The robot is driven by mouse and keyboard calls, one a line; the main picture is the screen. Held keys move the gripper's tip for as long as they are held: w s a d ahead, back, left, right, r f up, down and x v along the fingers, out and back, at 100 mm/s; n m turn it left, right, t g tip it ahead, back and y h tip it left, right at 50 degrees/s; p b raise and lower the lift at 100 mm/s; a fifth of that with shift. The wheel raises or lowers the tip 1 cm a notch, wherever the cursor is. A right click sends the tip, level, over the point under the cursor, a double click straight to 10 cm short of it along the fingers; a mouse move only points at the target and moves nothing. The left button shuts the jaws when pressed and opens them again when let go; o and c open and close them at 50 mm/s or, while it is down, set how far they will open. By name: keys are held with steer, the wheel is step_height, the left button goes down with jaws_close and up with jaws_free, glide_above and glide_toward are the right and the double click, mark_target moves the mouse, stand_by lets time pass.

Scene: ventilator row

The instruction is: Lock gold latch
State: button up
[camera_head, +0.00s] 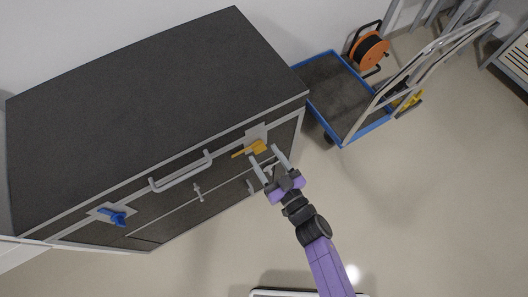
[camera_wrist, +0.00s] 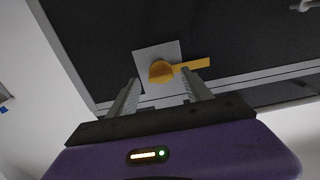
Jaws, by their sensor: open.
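The gold latch (camera_head: 254,148) is on the front face of a dark cabinet (camera_head: 150,90), near its top right corner. In the wrist view the latch (camera_wrist: 162,71) is a round gold knob on a grey square plate (camera_wrist: 143,56), with a flat handle (camera_wrist: 192,65) pointing right. My gripper (camera_head: 267,157) is open and reaches toward the latch. In the wrist view my gripper's two fingers (camera_wrist: 158,92) stand apart, below the knob and on either side of it. I see nothing between the fingers. Whether a finger touches the handle I cannot tell.
A grey bar handle (camera_head: 181,172) and a blue latch (camera_head: 118,217) are on the same cabinet front, to the left. A blue-edged cart (camera_head: 340,95) stands right of the cabinet, with an orange cable reel (camera_head: 369,51) behind it. The floor (camera_head: 430,200) at the right is clear.

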steer(key=shift+x, duration=0.95)
steer(key=shift+c, duration=0.5)
jaws_close()
stand_by(0.3)
